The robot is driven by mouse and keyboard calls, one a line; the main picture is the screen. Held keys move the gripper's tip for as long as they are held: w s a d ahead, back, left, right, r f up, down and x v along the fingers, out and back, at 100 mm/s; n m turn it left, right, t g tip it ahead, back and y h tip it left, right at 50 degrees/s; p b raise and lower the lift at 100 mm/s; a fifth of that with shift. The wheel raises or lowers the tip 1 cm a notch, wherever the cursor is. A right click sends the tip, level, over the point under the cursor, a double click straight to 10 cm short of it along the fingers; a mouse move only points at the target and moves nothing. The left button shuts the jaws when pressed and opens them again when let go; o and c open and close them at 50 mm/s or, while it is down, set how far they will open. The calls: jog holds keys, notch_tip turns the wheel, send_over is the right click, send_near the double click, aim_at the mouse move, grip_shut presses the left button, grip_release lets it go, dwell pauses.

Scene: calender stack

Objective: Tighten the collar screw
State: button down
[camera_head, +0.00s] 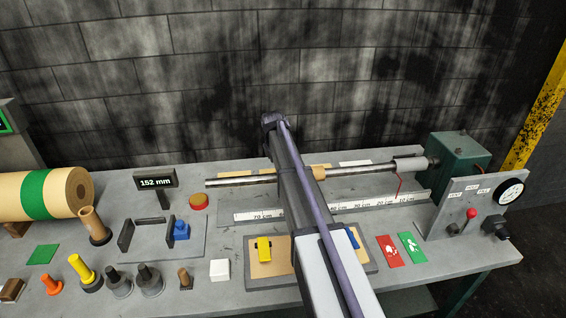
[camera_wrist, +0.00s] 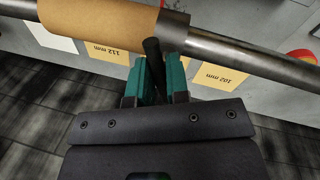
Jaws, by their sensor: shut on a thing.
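A long steel shaft (camera_head: 240,180) runs level above the bench, and it also crosses the wrist view (camera_wrist: 240,50). A tan sleeve (camera_wrist: 90,22) sits around it; part of it shows right of my arm in the head view (camera_head: 320,172). In the wrist view my gripper (camera_wrist: 158,75) has its green fingers shut on a dark slim peg (camera_wrist: 152,48) beside the sleeve's end, just at the shaft. I cannot tell whether this peg is the collar screw. In the head view my arm hides the gripper and part of the shaft.
A ruler (camera_head: 260,214) lies in front of the shaft. A green housing (camera_head: 460,155) and gauge panel (camera_head: 475,205) stand at the right. Tan cards (camera_wrist: 222,77) lie behind the shaft.

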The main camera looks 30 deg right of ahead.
jog(key=m, duration=0.2)
jog(key=m+g, duration=0.1)
jog(key=m, duration=0.2)
jog(key=shift+w+a+m, duration=0.1)
jog(key=shift+w+m, duration=0.1)
jog(key=shift+m, duration=0.1)
jog(key=m, duration=0.4)
jog(key=shift+a+m+g+y, duration=0.1)
jog(key=shift+m+g+y, duration=0.2)
jog(key=shift+y, duration=0.1)
jog(key=m, duration=0.4)
jog(key=shift+w+y, duration=0.15)
jog(key=shift+y, duration=0.25)
jog(key=m, duration=0.5)
jog(key=shift+f+g+y, duration=0.1)
jog(key=shift+g+y, duration=0.2)
jog(key=shift+y, duration=0.1)
jog(key=m+y, duration=0.1)
jog(key=m, duration=0.4)
jog(key=shift+w, duration=0.15)
jog(key=m, duration=0.5)
jog(key=shift+t+y, duration=0.4)
jog(key=m, duration=0.3)
jog(key=m+t, duration=0.1)
jog(key=m, duration=0.1)
jog(key=shift+w+d, duration=0.1)
jog(key=shift+d, duration=0.2)
jog(key=shift+d+m+t, duration=0.15)
jog(key=shift+m+t, duration=0.25)
jog(key=shift+m, duration=1.8)
